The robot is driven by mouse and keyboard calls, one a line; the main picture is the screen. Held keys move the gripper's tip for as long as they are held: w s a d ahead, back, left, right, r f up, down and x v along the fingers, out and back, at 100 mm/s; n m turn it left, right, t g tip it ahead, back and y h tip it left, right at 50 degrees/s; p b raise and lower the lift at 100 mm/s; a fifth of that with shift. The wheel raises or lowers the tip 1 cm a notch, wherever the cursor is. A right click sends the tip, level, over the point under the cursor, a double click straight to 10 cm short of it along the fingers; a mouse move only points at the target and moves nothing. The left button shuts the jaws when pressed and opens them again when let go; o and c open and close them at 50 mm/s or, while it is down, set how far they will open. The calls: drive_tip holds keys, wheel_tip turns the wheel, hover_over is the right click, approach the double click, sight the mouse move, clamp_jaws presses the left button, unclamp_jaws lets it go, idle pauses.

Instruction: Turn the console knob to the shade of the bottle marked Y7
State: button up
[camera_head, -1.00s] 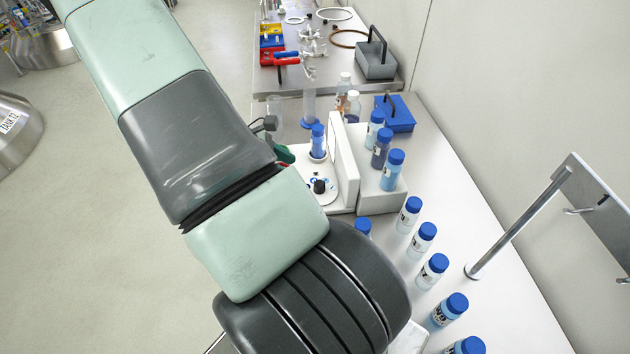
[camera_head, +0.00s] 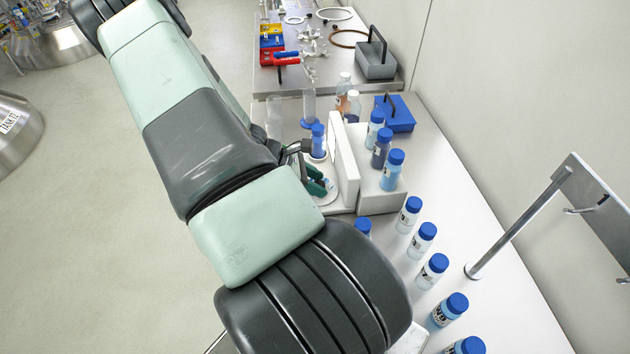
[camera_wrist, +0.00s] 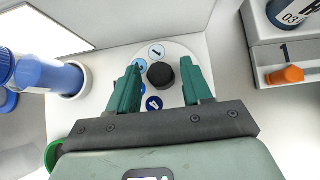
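The black console knob (camera_wrist: 160,75) stands on a round white dial plate (camera_wrist: 181,50) with numbered discs in blue shades. A pale disc marked 1 (camera_wrist: 156,51) and a dark blue disc marked 4 (camera_wrist: 152,103) show. My gripper (camera_wrist: 161,66) is open, its green fingers on either side of the knob with small gaps. In the head view my gripper (camera_head: 320,183) hides the knob. A blue bottle (camera_wrist: 48,76) sits in a white round holder left of the dial; it also shows in the head view (camera_head: 318,146). I cannot read Y7 on any bottle.
Several blue-capped bottles (camera_head: 421,240) line the bench to the right. More stand in a white rack (camera_head: 380,202) behind a white upright panel (camera_head: 343,160). A metal stand (camera_head: 515,225) rises at right.

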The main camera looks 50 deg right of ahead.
drive_tip(key=c, duration=0.8)
drive_tip(key=shift+d+m+g, duration=0.15)
drive_tip(key=shift+m+g, duration=0.15)
drive_tip(key=shift+m, duration=0.3)
drive_tip(key=shift+w+m+g+y, duration=0.1)
drive_tip(key=shift+m+g+y, duration=0.4)
drive_tip(key=shift+m+y, duration=0.5)
drive_tip(key=o, duration=1)
drive_tip(key=shift+o, duration=0.2)
